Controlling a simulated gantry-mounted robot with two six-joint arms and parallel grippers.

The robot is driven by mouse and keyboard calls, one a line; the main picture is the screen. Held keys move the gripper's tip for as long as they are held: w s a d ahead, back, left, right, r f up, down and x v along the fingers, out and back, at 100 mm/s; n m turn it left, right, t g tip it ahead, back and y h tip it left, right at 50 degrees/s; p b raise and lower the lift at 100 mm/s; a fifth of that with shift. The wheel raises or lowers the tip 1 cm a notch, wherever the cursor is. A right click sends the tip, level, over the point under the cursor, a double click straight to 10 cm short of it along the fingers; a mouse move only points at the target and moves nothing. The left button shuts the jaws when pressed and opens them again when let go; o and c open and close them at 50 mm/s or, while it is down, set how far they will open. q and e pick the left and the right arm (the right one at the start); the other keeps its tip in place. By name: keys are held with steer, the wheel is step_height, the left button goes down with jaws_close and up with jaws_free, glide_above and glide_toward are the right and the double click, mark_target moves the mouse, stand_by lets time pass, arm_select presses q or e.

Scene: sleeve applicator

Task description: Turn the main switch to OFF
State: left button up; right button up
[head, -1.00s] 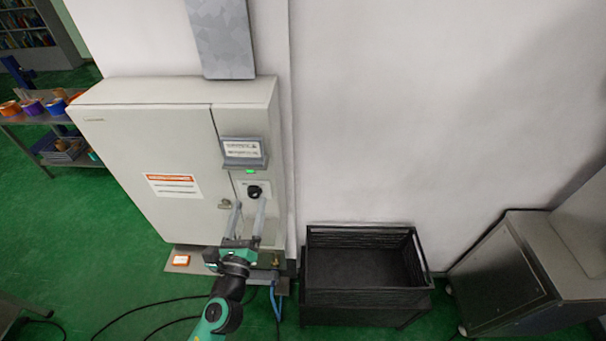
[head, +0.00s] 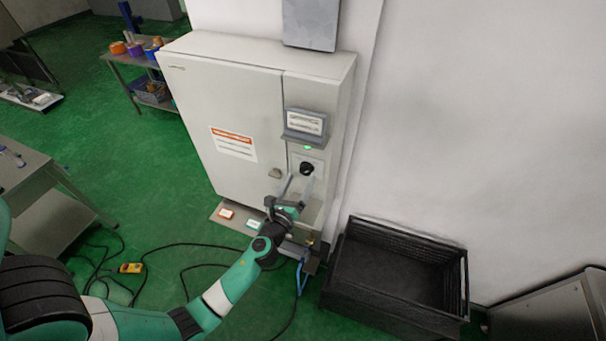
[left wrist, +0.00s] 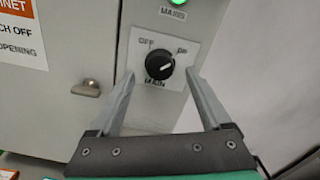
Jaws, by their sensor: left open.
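The main switch is a round black knob (head: 306,168) on a pale plate on the cabinet's narrow right-hand front panel. In the left wrist view the knob (left wrist: 158,66) sits between OFF at upper left and ON at upper right, with MAIN below. Its white mark points to the right and slightly up, towards the ON side. My left gripper (head: 299,182) is open and empty, just below and in front of the knob. In the left wrist view its two fingers (left wrist: 160,78) flank the knob, apart from it. My right gripper is not in view.
A green lamp (left wrist: 177,2) glows above the switch. A small display box (head: 305,124) juts out over it. A door latch (head: 275,173) is to its left. A ledge (head: 228,222) runs below the cabinet (head: 225,105). A black crate (head: 395,275) stands at the right.

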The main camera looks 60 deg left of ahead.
mark_target(304, 172)
arm_select(q)
steer(key=shift+x, duration=1.6)
steer(key=shift+c, duration=0.2)
jaws_close()
